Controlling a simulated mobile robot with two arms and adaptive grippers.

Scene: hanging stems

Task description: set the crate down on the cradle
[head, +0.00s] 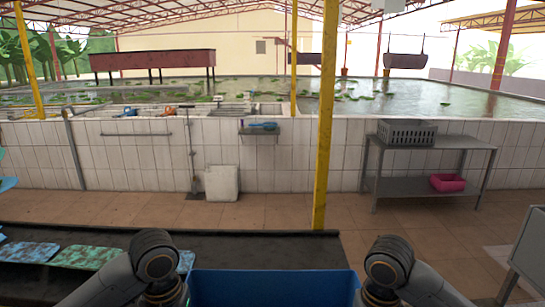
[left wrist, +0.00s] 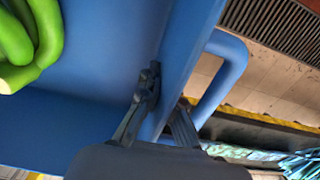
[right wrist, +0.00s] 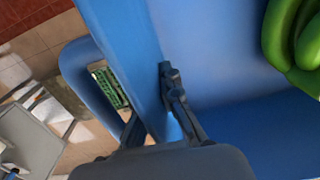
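The blue crate (head: 270,288) is at the bottom centre of the head view, between my two wrists; only its upper part shows. Green bananas lie inside it, seen in the left wrist view (left wrist: 35,35) and the right wrist view (right wrist: 292,45). My left gripper (left wrist: 168,98) has one finger inside and one outside the crate's side wall, near a loop handle (left wrist: 225,75), and is closed on it. My right gripper (right wrist: 150,102) straddles the opposite wall in the same way. I cannot make out the cradle in any view.
A dark bench (head: 230,247) with mottled blue-green pads (head: 90,258) lies ahead and left. A yellow post (head: 324,150) stands beyond it. A grey metal table (head: 430,185) with a grey basket (head: 407,133) and pink tub (head: 447,183) stands right. Tiled floor (head: 440,230) is open.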

